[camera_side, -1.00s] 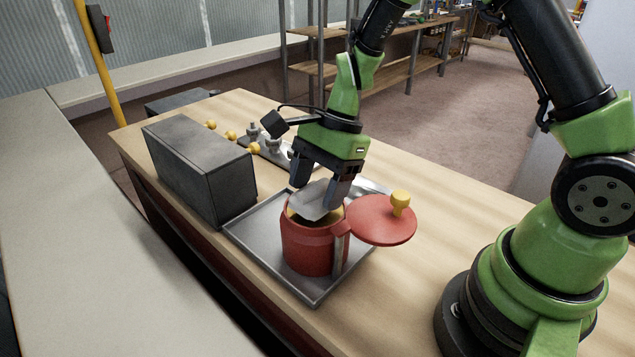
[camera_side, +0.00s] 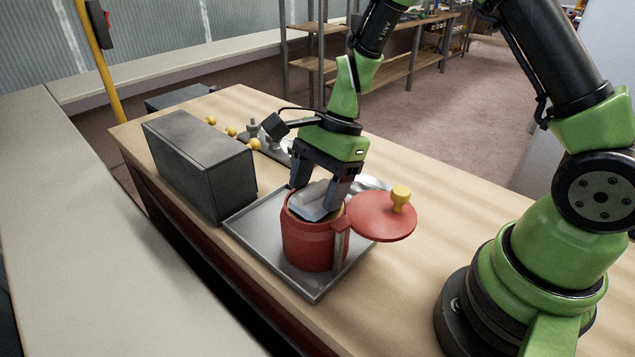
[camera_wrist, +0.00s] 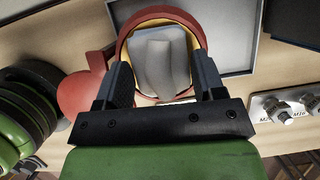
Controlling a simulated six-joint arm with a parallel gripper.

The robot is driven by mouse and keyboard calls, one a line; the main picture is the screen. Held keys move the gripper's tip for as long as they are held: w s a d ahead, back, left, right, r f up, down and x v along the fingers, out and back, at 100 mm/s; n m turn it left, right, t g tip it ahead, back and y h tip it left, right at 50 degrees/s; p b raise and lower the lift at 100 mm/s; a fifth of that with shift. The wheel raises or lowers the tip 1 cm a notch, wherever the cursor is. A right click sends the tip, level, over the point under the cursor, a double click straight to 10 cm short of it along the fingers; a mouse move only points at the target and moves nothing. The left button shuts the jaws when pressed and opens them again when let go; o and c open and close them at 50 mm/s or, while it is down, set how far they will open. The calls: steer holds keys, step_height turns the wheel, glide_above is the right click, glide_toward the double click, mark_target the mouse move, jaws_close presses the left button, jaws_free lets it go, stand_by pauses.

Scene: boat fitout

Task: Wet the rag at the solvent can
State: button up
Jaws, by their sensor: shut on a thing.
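The solvent can (camera_side: 310,246) is red with a yellowish inner rim and stands on a metal tray (camera_side: 262,236). Its red lid (camera_side: 378,216) with a yellow knob is swung open to the right. My gripper (camera_side: 322,200) is over the can's mouth, shut on the grey-white rag (camera_side: 314,203). The rag's lower part is inside the can's mouth. In the wrist view the rag (camera_wrist: 162,62) lies between my fingers (camera_wrist: 163,85), within the can's round rim (camera_wrist: 124,52). The liquid level and the rag's lower end are hidden.
A dark grey box (camera_side: 198,170) stands left of the tray. Behind it are several yellow knobs (camera_side: 231,132) and metal fittings, also seen on a plate (camera_wrist: 290,108) in the wrist view. The bench front right (camera_side: 400,270) is clear.

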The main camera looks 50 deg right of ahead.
mark_target(318, 185)
stand_by(0.3)
steer(key=shift+r, duration=3.5)
